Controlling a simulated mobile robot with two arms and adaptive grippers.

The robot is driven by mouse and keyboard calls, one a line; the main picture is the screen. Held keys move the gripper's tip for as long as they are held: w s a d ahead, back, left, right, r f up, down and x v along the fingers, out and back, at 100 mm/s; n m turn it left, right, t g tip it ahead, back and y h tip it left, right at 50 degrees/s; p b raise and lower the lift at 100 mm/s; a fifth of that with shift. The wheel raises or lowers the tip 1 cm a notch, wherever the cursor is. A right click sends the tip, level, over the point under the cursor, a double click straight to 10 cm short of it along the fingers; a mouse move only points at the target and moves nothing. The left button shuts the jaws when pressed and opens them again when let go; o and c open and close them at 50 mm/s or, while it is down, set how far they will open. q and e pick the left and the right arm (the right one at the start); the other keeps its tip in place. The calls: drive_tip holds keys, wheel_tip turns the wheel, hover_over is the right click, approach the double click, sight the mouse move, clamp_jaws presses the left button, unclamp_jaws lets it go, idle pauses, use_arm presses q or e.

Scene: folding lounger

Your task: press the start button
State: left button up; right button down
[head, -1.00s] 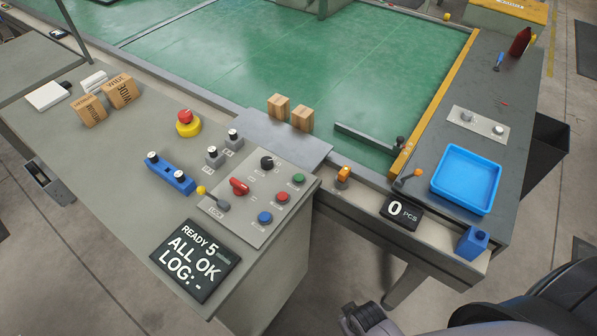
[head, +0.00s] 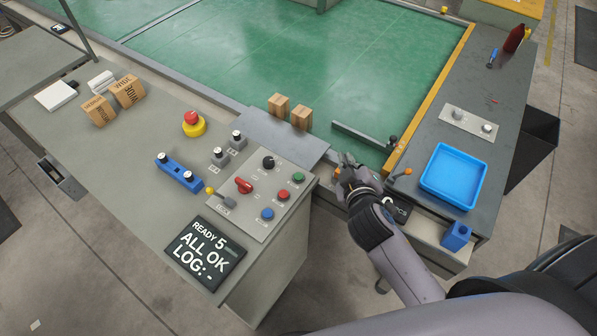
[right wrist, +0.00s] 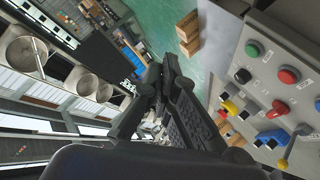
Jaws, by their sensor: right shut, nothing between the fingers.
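A grey control panel (head: 241,222) lies on the console at the lower middle of the head view. It carries a green button (head: 299,178), a red button (head: 284,195), a blue button (head: 267,213), a red rotary switch (head: 243,185) and a black knob (head: 268,162). The green button also shows in the right wrist view (right wrist: 253,49). I cannot read the labels, so which button is start is not clear. My right gripper (head: 345,162) is shut and empty, right of the panel and apart from it. My left gripper is not in view.
A red emergency button (head: 193,123) stands on the console. A blue tray (head: 452,176) lies at the right. An orange-tipped lever (head: 404,172) stands near my right arm.

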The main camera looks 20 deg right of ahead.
drive_tip(key=w+a+r+n+t+y, duration=0.35)
drive_tip(key=w+r+n+t, duration=0.3)
drive_tip(key=r, duration=0.45)
drive_tip(key=w+a+r+n+g+y, duration=0.2)
drive_tip(key=w+a+n+y, duration=0.1)
drive_tip(key=a+n+y, duration=0.75)
wheel_tip(320, 180, down, 4)
drive_tip(key=w+a+n+g+y, duration=0.1)
drive_tip(key=a+n+g, duration=0.1)
drive_tip(key=n+g, duration=0.45)
drive_tip(key=w+d+f+n+g+h, duration=0.1)
drive_tip(key=d+f+n+g+h, duration=0.3)
drive_tip(key=f, duration=0.9)
drive_tip(key=d+n+h, duration=0.1)
drive_tip(key=d+n, duration=0.2)
drive_tip(key=d, duration=0.1)
drive_tip(key=shift+p, duration=0.3)
drive_tip(key=shift+f+g, duration=0.1)
drive_tip(key=shift+g, duration=0.2)
